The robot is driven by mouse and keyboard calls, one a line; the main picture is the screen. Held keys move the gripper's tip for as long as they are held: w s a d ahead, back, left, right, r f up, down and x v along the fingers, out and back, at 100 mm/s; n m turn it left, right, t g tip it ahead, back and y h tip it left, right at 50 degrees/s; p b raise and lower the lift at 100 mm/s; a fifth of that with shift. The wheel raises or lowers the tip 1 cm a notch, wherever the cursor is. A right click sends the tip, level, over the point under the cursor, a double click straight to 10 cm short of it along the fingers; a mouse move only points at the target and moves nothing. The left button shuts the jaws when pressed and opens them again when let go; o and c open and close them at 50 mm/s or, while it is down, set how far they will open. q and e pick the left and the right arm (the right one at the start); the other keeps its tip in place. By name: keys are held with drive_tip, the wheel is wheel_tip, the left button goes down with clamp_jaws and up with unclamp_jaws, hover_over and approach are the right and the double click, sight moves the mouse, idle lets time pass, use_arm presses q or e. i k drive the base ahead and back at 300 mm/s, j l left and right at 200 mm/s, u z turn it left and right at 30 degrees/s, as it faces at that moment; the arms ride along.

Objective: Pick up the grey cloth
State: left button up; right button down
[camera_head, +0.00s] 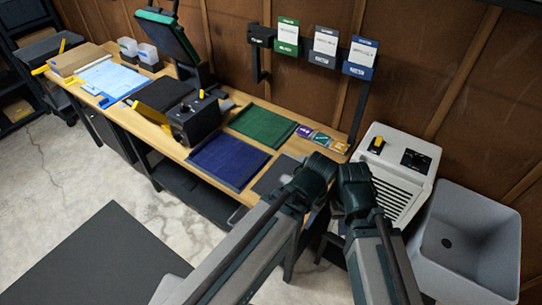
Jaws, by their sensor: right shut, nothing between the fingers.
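A dark grey cloth (272,178) lies flat on the wooden workbench, right of the blue cloth (229,161) and near the front edge. My arms cover part of its right side. My right gripper (353,171) is at the end of the right arm, past the bench's right end and apart from the cloth. It is shut and empty, though its fingers are hard to make out. My other arm link comes in from the lower left and ends beside it. The left gripper's fingers cannot be made out.
A green cloth (263,126) lies behind the blue one. A black box with yellow knobs (194,118) stands left of them. Several small coloured cards (321,138) lie near the right end. A white machine (404,161) and a grey tub (468,245) stand at right.

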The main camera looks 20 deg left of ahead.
sight(226, 107)
drive_tip(key=j+z, duration=0.15)
drive_tip(key=z, duration=0.65)
drive_tip(key=j+z, duration=0.25)
drive_tip(key=k+j+z, duration=0.15)
drive_tip(key=j+z, duration=0.15)
drive_tip(key=k+j+z, duration=0.1)
drive_tip(key=j+z, duration=0.15)
drive_tip(key=k+j+z, duration=0.2)
drive_tip(key=j, duration=0.3)
drive_tip(key=k+j+z, duration=0.15)
drive_tip(key=k+j, duration=0.15)
drive_tip(key=j, duration=0.15)
drive_tip(key=k+j+z, duration=0.2)
drive_tip(key=k+j, duration=1.75)
drive_tip(key=j, duration=0.3)
drive_tip(key=i+j, duration=0.4)
